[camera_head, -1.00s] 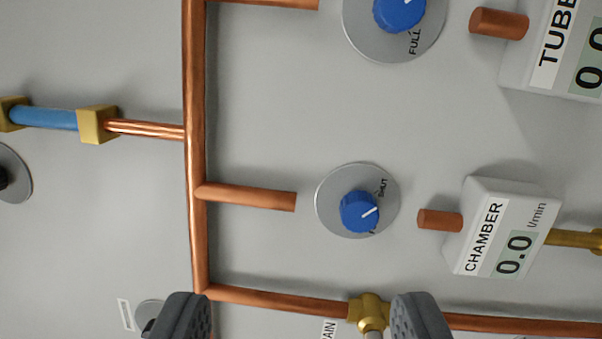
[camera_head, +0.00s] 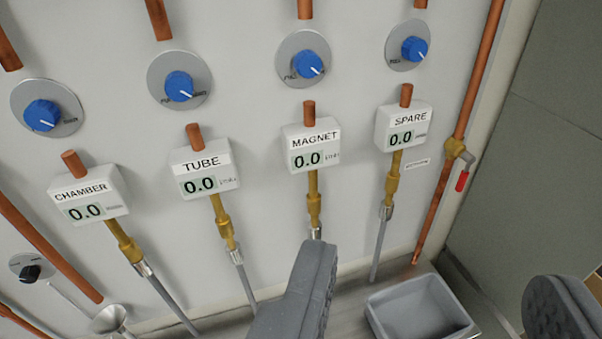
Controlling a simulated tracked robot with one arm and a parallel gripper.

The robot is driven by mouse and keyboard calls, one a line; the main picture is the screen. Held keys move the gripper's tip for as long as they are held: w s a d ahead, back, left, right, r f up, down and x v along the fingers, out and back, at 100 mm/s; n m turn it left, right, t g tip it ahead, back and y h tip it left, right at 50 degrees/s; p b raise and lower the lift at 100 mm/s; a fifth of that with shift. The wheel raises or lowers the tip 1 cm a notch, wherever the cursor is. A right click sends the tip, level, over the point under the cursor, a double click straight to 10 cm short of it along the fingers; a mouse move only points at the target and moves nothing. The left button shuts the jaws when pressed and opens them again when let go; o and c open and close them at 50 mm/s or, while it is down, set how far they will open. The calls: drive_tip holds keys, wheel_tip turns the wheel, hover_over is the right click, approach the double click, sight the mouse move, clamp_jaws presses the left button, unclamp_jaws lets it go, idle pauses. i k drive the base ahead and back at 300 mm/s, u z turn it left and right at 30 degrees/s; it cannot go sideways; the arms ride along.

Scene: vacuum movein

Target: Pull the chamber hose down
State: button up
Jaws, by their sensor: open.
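The chamber meter (camera_head: 88,194), a white box labelled CHAMBER reading 0.0, is on the wall at the left. A brass fitting (camera_head: 125,243) runs down from it to the grey chamber hose (camera_head: 172,303), which slants down right out of the bottom of the picture. The hose is attached at the fitting by a silvery collar. My gripper (camera_head: 430,300) is open, with its two grey fingers wide apart at the bottom centre and bottom right. It is to the right of the chamber hose and apart from it.
The tube meter (camera_head: 203,172), magnet meter (camera_head: 309,147) and spare meter (camera_head: 404,127) have similar hoses below. Blue knobs sit above. A grey bin (camera_head: 418,306) stands below the spare hose (camera_head: 378,250). A copper pipe with a red-handled valve (camera_head: 462,180) is at right.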

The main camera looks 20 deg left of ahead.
sight(144, 268)
drive_tip(key=u, duration=1)
